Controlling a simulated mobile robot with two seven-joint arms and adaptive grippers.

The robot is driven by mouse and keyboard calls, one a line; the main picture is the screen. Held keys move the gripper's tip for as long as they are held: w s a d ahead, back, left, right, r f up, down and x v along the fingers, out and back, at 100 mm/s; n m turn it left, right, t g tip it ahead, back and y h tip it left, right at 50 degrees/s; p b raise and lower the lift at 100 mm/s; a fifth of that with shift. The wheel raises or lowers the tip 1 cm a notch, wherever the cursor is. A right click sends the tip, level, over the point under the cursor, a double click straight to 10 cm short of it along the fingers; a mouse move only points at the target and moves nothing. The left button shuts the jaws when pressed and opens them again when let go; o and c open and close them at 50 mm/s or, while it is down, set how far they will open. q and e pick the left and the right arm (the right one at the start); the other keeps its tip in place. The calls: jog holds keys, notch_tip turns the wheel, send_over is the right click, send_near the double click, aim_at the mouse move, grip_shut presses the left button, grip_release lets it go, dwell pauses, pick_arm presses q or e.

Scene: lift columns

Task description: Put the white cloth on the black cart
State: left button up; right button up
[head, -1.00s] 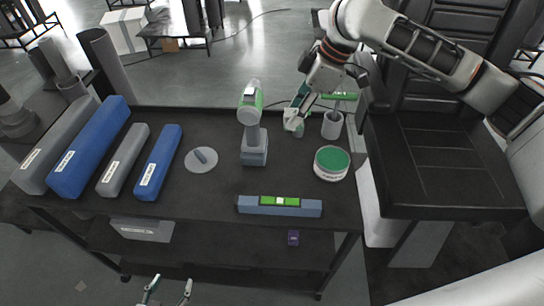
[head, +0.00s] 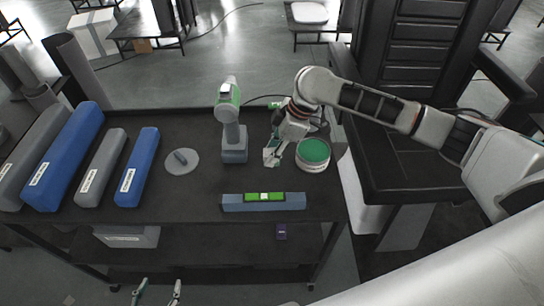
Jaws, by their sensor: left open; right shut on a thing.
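The black cart (head: 180,218) stands before me with a dark flat top and lower shelves. My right gripper (head: 274,152) reaches in from the right, low over the cart top between the green-and-grey drill and the green-topped round tub. It is shut on a small whitish piece, which looks like the white cloth (head: 270,157); its full shape is partly hidden by the fingers. I cannot tell whether the cloth touches the cart top. My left gripper (head: 158,292) is at the bottom edge, open and empty, in front of the cart.
The drill (head: 232,125) stands upright and the tub (head: 313,156) is right of the gripper. A blue-grey level (head: 263,201) lies at the front. Long blue and grey boxes (head: 137,168) and a grey disc (head: 182,161) are at left. A black chair-like unit (head: 405,160) stands right.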

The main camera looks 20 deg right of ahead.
jog(key=shift+f, duration=1.05)
jog(key=shift+f, duration=0.15)
jog(key=o, duration=1.2)
jog(key=shift+c, duration=0.2)
jog(key=v, duration=1.2)
jog(key=shift+s, duration=0.1)
